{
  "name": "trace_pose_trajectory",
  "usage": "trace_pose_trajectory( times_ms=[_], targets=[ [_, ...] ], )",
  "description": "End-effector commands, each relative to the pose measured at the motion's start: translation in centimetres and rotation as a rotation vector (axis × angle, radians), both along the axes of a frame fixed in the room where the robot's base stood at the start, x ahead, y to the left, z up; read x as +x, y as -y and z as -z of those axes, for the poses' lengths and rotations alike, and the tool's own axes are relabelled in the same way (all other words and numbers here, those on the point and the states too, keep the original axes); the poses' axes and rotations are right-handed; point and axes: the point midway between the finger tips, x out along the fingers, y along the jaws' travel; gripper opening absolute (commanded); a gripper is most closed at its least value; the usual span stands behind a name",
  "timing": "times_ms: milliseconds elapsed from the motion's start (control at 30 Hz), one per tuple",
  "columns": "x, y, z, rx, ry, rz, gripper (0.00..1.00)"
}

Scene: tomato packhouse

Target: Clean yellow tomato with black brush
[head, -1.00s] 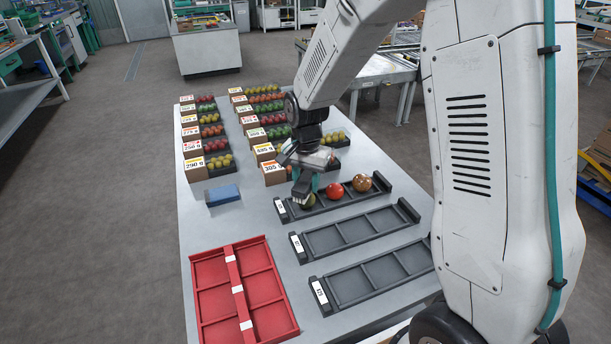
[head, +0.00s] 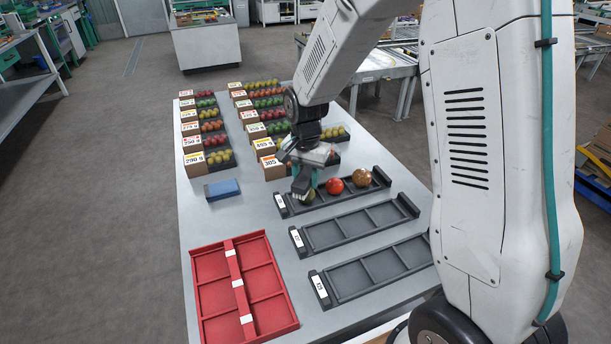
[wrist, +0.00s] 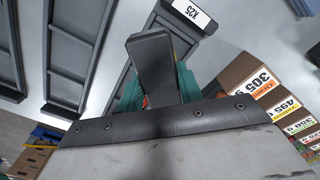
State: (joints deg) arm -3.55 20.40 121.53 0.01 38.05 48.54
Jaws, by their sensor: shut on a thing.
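My gripper (head: 304,174) is over the left end of the rear dark tray (head: 346,201), with teal fingers shut on the black brush (head: 301,184). Pale bristles show at the brush's lower edge. The brush also shows as a dark block between the fingers in the wrist view (wrist: 152,65). The yellow tomato (head: 309,196), olive-yellow here, sits in the tray's left compartment. The brush is at its upper left and partly hides it; I cannot tell whether they touch.
A red tomato (head: 334,186) and a speckled brown one (head: 361,177) share that tray. Two empty dark trays (head: 355,245) (head: 380,285) lie in front. A red divided crate (head: 206,282) and a blue block (head: 222,189) are left. Boxed tomatoes stand behind.

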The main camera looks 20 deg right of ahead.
Motion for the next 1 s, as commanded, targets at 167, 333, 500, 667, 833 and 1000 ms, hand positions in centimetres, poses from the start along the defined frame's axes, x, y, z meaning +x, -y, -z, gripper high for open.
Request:
trace_pose_trajectory(
  times_ms=[167,333,500,667,833,1000],
  targets=[
    [0.0,0.0,0.2,0.000,0.000,0.000,0.18],
    [0.0,0.0,0.3,0.000,0.000,0.000,0.18],
    [0.2,0.2,0.3,0.000,0.000,0.000,0.18],
    [0.6,0.6,0.4,0.000,-0.001,0.000,0.18],
    [1.0,1.1,0.4,0.000,-0.003,0.001,0.15],
    [1.4,1.6,0.5,0.000,-0.003,0.001,0.15]
  ],
)
